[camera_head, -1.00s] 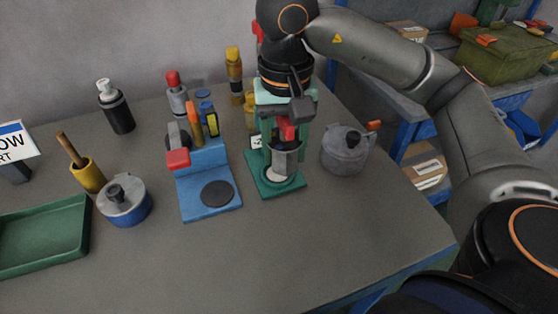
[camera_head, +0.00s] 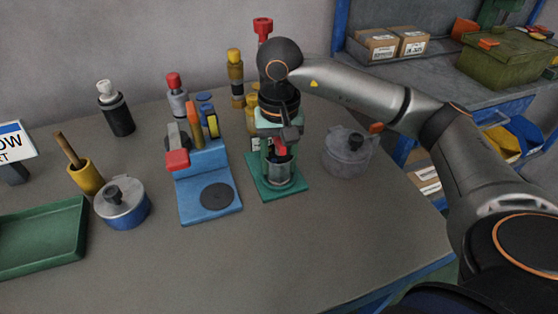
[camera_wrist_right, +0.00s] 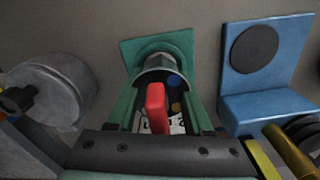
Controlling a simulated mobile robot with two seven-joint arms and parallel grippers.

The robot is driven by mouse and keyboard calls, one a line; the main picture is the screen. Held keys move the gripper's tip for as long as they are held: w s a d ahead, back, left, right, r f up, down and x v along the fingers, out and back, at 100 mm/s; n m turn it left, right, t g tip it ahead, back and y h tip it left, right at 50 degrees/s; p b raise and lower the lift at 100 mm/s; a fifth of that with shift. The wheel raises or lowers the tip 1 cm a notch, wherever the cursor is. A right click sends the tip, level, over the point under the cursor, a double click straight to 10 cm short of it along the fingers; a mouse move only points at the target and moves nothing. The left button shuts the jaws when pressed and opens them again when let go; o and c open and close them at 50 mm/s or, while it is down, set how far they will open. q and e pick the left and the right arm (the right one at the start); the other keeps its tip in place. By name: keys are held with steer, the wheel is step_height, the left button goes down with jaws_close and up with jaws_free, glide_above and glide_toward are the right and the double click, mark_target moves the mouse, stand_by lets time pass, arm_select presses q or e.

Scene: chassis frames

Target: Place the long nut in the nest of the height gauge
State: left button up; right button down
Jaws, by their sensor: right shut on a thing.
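The height gauge appears to be the green stand, with a flat green base (camera_head: 290,190) at the middle of the table. My right gripper (camera_head: 279,157) points down over this base. It is shut on a grey metal cylinder, which looks like the long nut (camera_head: 280,174), standing roughly upright at the round seat. The dark jaws and a red part hide its top. In the right wrist view the green base (camera_wrist_right: 182,42) lies ahead, with the silver nut (camera_wrist_right: 157,63) over it behind the red part. I cannot tell if the nut touches the seat. My left gripper is not in view.
A blue stand (camera_head: 190,208) with a dark round pad is close on the left. A grey lidded pot (camera_head: 347,160) is close on the right. Several bottles stand behind. A blue pot (camera_head: 124,210) and green tray (camera_head: 80,240) are at left. The front table is clear.

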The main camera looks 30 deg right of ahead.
steer(key=c, duration=0.7)
jaws_free()
steer(key=shift+f, duration=0.2)
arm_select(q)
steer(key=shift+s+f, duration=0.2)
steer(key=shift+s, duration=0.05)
arm_select(e)
steer(key=o, duration=0.4)
steer(key=shift+r, duration=0.1)
step_height(320, 180, up, 12)
steer(key=p, duration=0.2)
steer(key=shift+f+p, duration=0.25)
steer(key=shift+p, duration=0.05)
steer(key=shift+r, duration=0.3)
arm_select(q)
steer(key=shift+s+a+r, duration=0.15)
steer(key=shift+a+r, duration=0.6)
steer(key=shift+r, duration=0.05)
